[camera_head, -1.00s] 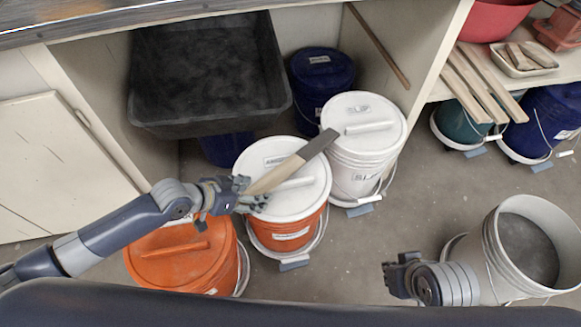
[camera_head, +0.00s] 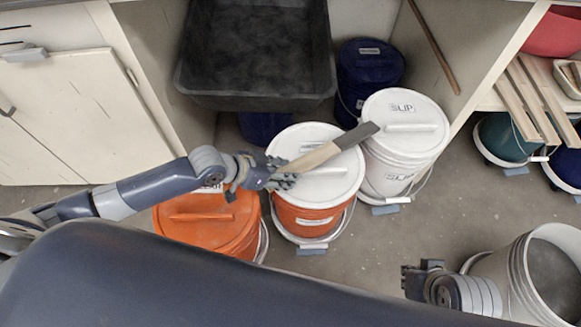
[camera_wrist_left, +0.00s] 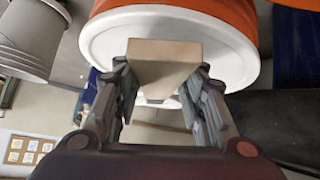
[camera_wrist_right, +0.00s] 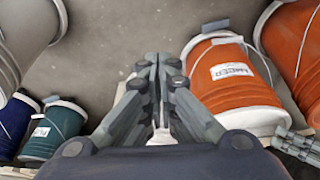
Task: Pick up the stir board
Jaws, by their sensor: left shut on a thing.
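The stir board (camera_head: 318,156) is a flat pale wooden stick with a dark grey end. My left gripper (camera_head: 284,178) is shut on its pale end. The board points up and to the right, across the white lid (camera_head: 302,202) of an orange bucket, and its dark end overlaps the edge of the white bucket (camera_head: 405,150). In the left wrist view the board (camera_wrist_left: 165,62) sits between the two fingers, with a white lid behind it. My right gripper (camera_head: 412,280) is at the lower right, beside a grey bucket. Its fingers look closed and empty in the right wrist view (camera_wrist_right: 160,68).
An orange-lidded bucket (camera_head: 207,222) stands below my left gripper. A black tub (camera_head: 257,55) and a blue bucket (camera_head: 370,72) are behind. An open grey bucket (camera_head: 530,270) is at the lower right. Several wooden strips (camera_head: 530,100) lie on the right shelf. Floor between the buckets is bare.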

